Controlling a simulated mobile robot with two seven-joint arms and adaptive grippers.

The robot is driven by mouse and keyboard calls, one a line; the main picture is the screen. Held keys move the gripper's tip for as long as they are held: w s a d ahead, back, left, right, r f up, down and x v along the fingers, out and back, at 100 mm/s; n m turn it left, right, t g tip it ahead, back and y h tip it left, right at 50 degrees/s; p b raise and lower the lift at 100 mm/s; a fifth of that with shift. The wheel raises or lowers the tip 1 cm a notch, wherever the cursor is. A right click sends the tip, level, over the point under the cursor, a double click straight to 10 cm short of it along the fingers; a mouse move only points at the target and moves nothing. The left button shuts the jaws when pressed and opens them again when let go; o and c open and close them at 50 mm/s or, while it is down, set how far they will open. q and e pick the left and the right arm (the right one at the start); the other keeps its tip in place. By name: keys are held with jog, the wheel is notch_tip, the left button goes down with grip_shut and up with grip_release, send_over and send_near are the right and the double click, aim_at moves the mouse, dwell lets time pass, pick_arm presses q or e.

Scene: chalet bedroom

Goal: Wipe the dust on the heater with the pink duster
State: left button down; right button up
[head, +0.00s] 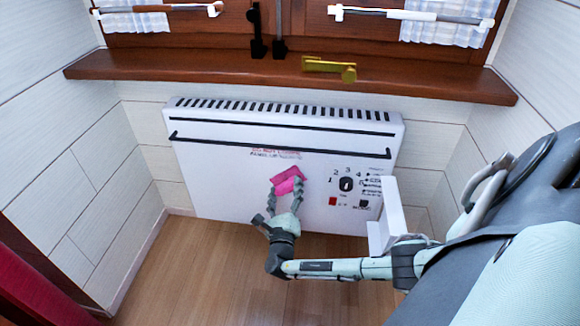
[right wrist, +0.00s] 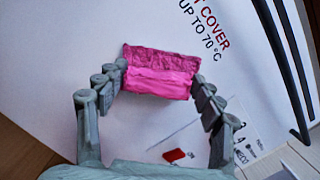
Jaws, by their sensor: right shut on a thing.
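The heater (head: 225,172) is a white wall panel with dark slots on top, a black bar line across the front and a knob panel at its right. My right gripper (head: 287,186) is in front of the heater's lower middle and is shut on the pink duster (head: 287,180). In the right wrist view the duster (right wrist: 160,75) is held between both fingers, with the white heater front (right wrist: 90,30) behind it. I cannot tell whether the duster touches the heater. No dust is clearly visible. The left gripper is not in view.
A wooden window sill (head: 200,66) juts out above the heater, with a yellow object (head: 330,68) on it. A white block-like thing (head: 391,206) stands at the heater's right edge, close to my right arm. Wooden floor (head: 180,270) is free at the left.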

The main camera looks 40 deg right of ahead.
jog(key=shift+w+a+b, duration=0.3)
jog(key=shift+w+a, duration=0.3)
jog(key=shift+w, duration=0.25)
jog(key=shift+w+a+b, duration=0.35)
jog(key=shift+w+a, duration=0.2)
jog(key=shift+w, duration=0.25)
jog(key=shift+w+a+b, duration=0.3)
jog(key=shift+w+a, duration=0.3)
jog(key=shift+w, duration=0.25)
jog(key=shift+w+a, duration=0.15)
jog(key=shift+w, duration=0.1)
jog(key=shift+r, duration=0.1)
jog(key=shift+s+a+p, duration=0.3)
jog(key=shift+a+p, duration=0.05)
jog(key=shift+a, duration=0.05)
jog(key=shift+r+p+v, duration=0.15)
jog(key=shift+p+v, duration=0.35)
jog(key=shift+v, duration=0.75)
jog(key=shift+r+p+v, duration=0.15)
jog(key=shift+p+v, duration=0.35)
jog(key=shift+v, duration=0.75)
jog(key=shift+a+f, duration=0.1)
jog(key=shift+a, duration=0.15)
